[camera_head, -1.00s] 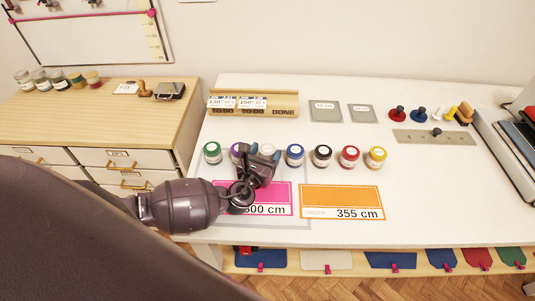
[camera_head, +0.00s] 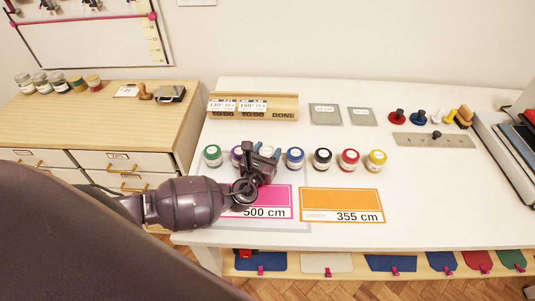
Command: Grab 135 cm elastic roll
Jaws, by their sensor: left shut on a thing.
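A row of small labelled rolls stands on the white table: green (camera_head: 212,155), purple (camera_head: 237,153), white (camera_head: 267,151), blue (camera_head: 295,157), black (camera_head: 323,158), red (camera_head: 349,159) and yellow (camera_head: 376,160). Their labels are too small to read, so I cannot tell which is the 135 cm elastic. My left gripper (camera_head: 263,157) is at the white roll, shut on it, and partly hides it. The purple roll is partly hidden beside the gripper. My right gripper is not in view.
A pink 500 cm card (camera_head: 276,205) lies under my left wrist, with an orange 355 cm card (camera_head: 341,203) to its right. A wooden card holder (camera_head: 286,105) stands behind the rolls. A metal plate (camera_head: 420,140) lies at the right. The front right table area is clear.

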